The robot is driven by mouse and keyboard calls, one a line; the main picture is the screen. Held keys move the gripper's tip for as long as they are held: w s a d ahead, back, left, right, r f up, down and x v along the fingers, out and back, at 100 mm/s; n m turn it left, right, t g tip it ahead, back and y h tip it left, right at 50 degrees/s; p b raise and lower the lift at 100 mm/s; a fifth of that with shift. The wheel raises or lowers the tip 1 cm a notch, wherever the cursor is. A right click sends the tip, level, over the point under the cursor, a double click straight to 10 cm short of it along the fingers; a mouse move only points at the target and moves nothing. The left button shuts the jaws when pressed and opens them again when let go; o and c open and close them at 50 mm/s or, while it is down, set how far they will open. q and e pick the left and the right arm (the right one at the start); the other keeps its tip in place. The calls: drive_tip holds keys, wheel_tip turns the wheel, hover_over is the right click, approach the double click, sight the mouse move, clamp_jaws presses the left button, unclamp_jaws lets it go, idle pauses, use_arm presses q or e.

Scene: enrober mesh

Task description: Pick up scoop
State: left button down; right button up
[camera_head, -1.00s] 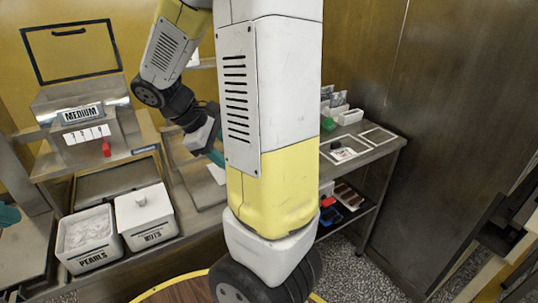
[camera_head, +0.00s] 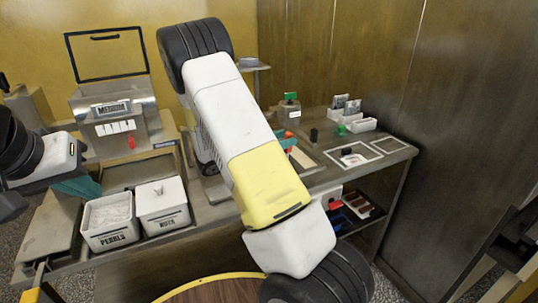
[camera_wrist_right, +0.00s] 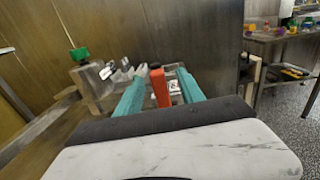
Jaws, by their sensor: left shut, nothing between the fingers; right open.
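No scoop can be made out for certain. In the right wrist view a red-orange bar (camera_wrist_right: 160,88) stands between the two teal fingers of my right gripper (camera_wrist_right: 165,88); it may be a handle, but its lower part is hidden. The fingers are open on either side of it. In the head view my right gripper (camera_head: 287,140) is mostly hidden behind my right arm, over the counter, with orange showing beside it. My left gripper (camera_head: 82,187) is shut and empty at the left, beside the PEARLS bin (camera_head: 112,238).
The NUTS bin (camera_head: 163,222) stands beside PEARLS. A machine marked MEDIUM (camera_head: 118,110) is behind. A green-capped jar (camera_head: 290,108), a small black cylinder (camera_head: 314,135) and white boxes (camera_head: 362,125) stand on the counter. A wall bounds the right.

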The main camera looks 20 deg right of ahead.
drive_tip(key=d, duration=0.2)
drive_tip(key=w+d, duration=0.1)
drive_tip(key=d, duration=0.2)
drive_tip(key=shift+r, duration=0.2)
clamp_jaws()
